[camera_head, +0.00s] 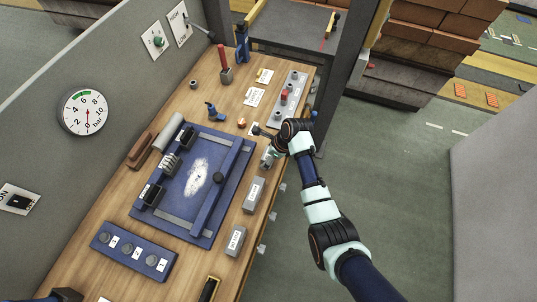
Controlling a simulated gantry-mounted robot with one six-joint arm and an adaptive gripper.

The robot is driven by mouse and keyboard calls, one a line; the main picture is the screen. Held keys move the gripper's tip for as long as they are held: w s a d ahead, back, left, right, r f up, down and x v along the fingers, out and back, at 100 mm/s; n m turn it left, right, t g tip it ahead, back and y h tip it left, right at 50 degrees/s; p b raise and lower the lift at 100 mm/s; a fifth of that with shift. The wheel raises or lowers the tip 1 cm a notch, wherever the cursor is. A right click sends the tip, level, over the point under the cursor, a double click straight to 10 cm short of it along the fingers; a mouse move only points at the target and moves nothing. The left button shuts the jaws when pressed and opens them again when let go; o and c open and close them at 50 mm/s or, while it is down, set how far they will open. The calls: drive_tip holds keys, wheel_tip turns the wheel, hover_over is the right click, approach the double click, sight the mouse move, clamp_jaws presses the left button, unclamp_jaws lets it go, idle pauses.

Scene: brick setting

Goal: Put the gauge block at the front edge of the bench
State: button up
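The wooden bench (186,262) runs diagonally along the grey wall. Its edge away from the wall is on the right. Two grey blocks with white labels lie near that edge: an upper one (254,195) and a lower one (235,241). I cannot read the labels or tell whether either is the gauge block. My gripper (265,152) is low over the bench near the right edge, just above the upper grey block. A small pale object shows at its fingers, but I cannot tell whether it is held.
A blue plate fixture (207,220) with a crossbar fills the middle of the bench. A blue tray with round, labelled pieces (134,251) is at lower left.

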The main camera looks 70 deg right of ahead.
drive_tip(key=p+v, duration=0.3)
drive_tip(key=v, duration=0.9)
drive_tip(key=shift+r, duration=0.15)
drive_tip(key=w+a+r+n+t+h, duration=0.1)
drive_tip(key=w+a+r+n, duration=0.2)
drive_tip(key=w+a+n, duration=0.35)
drive_tip(key=w+a+r+n+t, duration=0.1)
drive_tip(key=w+a+r+n, duration=0.25)
drive_tip(key=a+n, duration=0.45)
drive_tip(key=w+a+r+n+t+h, duration=0.1)
drive_tip(key=w+a+r+n+t, duration=0.15)
drive_tip(key=w+a+n, duration=0.4)
drive_tip(key=s+a+r+n+t, duration=0.1)
drive_tip(key=a+r+n, duration=0.3)
drive_tip(key=a, duration=0.3)
drive_tip(key=s+a+r+n+t+y, duration=0.1)
drive_tip(key=s+a+r+n, duration=0.1)
drive_tip(key=a+r+n, duration=0.2)
drive_tip(key=s+a+r+n+t, duration=0.1)
drive_tip(key=a+r+n, duration=0.3)
drive_tip(key=a, duration=0.5)
drive_tip(key=n+t, duration=0.1)
drive_tip(key=n, duration=0.1)
drive_tip(key=shift+s+a+n+y, duration=0.15)
drive_tip(key=shift+a+n+y, duration=0.15)
drive_tip(key=shift+y, duration=0.1)
